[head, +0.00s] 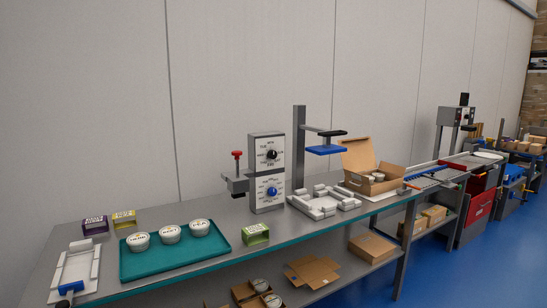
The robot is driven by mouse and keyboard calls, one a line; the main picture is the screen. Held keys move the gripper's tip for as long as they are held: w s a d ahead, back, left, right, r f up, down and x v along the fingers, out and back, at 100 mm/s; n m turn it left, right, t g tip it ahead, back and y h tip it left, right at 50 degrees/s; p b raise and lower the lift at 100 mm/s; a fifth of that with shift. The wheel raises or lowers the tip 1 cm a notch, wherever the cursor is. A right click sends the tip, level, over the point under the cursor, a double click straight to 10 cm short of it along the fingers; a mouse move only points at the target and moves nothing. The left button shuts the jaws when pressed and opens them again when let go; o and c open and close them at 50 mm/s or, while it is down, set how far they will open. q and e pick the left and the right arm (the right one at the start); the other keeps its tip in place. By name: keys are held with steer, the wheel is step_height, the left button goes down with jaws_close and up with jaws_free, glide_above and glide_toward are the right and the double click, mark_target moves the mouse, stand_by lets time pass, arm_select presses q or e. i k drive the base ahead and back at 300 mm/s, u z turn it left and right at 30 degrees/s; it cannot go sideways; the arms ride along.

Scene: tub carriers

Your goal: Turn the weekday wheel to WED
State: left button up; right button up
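A grey upright box (253,194) with two dials stands on the bench, near its middle. Its upper dial has a black knob (271,155) and its lower dial a blue knob (271,191), each on a white face with small lettering around it. The lettering is too small to read surely, so I cannot tell which dial is the weekday wheel or which day is set. Neither of my grippers is in view.
A small press with a red knob (237,155) adjoins the box's left. A teal tray (135,269) holds three white tubs. A green carton (256,235) lies in front. A white fixture (323,203) and an open cardboard box (359,185) stand to the right.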

mark_target(272, 154)
steer(key=z, duration=0.35)
steer(key=i, duration=0.5)
steer(key=z, duration=0.85)
steer(key=i, duration=1.05)
steer(key=u, duration=0.3)
steer(key=i, duration=1.05)
steer(key=u, duration=0.65)
